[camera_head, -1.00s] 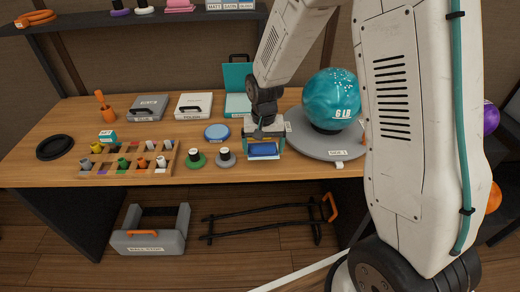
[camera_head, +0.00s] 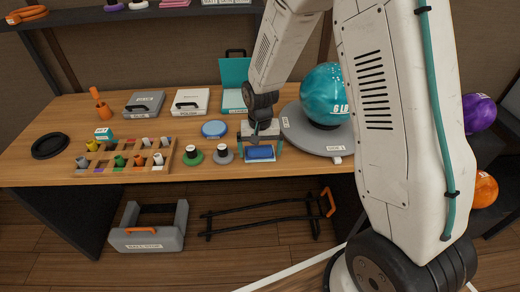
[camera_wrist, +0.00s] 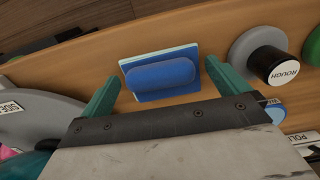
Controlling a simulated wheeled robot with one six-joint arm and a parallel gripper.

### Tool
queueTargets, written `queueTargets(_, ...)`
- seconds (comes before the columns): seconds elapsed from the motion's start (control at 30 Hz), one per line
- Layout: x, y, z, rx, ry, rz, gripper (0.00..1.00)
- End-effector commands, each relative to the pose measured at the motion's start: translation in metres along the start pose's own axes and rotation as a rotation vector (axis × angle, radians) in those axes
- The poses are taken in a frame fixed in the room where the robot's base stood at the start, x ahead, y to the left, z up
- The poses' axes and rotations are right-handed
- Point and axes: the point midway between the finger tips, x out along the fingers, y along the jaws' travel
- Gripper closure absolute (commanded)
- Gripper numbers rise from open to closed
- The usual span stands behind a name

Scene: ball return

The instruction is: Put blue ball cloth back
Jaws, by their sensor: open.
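The blue ball cloth (camera_head: 260,153) is a rounded blue roll on a flat square pad near the front edge of the wooden bench. In the wrist view the cloth (camera_wrist: 163,75) lies on the blue, pale-edged pad (camera_wrist: 186,51). My gripper (camera_head: 261,147) is over the cloth. Its two teal fingers (camera_wrist: 162,78) are spread apart, one on each side of the cloth, with visible gaps and nothing held. How high the fingertips are above the bench is hard to tell.
Right of my gripper is a grey turntable (camera_head: 300,140) with a teal ball (camera_head: 326,95). Left are a grey-based puck (camera_head: 223,155), a green-based puck (camera_head: 193,155) and a blue disc (camera_head: 214,129). A compartment rack (camera_head: 125,168) stands further left.

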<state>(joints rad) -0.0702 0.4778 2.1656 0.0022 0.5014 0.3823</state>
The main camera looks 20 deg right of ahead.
Motion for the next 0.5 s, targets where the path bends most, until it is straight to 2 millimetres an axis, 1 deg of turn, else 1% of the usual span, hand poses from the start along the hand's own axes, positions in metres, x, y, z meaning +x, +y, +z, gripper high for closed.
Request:
queueTargets(0.17, -0.027, 0.0, -0.001, 0.0, 0.004, -0.002, 0.0)
queueTargets(0.4, -0.08, -0.001, -0.001, 0.0, 0.006, -0.002, 0.0)
queueTargets(0.5, -0.097, 0.0, -0.001, 0.0, 0.004, -0.002, 0.0)
